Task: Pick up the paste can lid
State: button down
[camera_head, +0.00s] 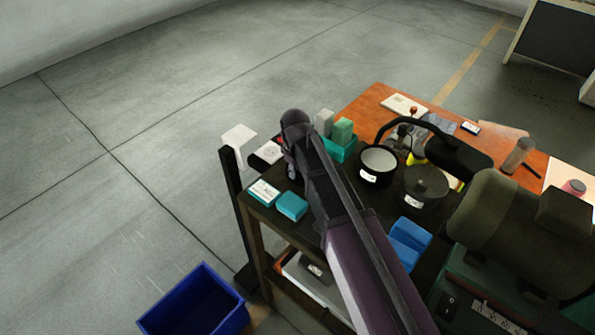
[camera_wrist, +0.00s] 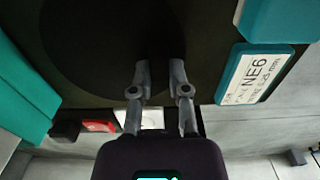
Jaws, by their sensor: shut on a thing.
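The paste can lid (camera_wrist: 90,50) is a wide, flat, near-black disc in the wrist view, just beyond my fingertips. My gripper (camera_wrist: 161,75) is shut on it at its right part; the exact grip point is too dark to make out. I cannot tell whether the lid touches the dark worktop or is a little above it. In the head view my arm hides the lid. An open black can (camera_head: 379,163) with a white inside and a white label stands to the right of my arm.
A lidded dark pot (camera_head: 426,184) stands right of the open can. A teal tray (camera_head: 343,152) with boxes is behind. A blue bin (camera_head: 195,302) stands on the floor.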

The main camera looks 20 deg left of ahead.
jog(key=shift+r+p, duration=4.6)
jog(key=shift+r, duration=0.2)
jog(key=shift+f+b, duration=0.65)
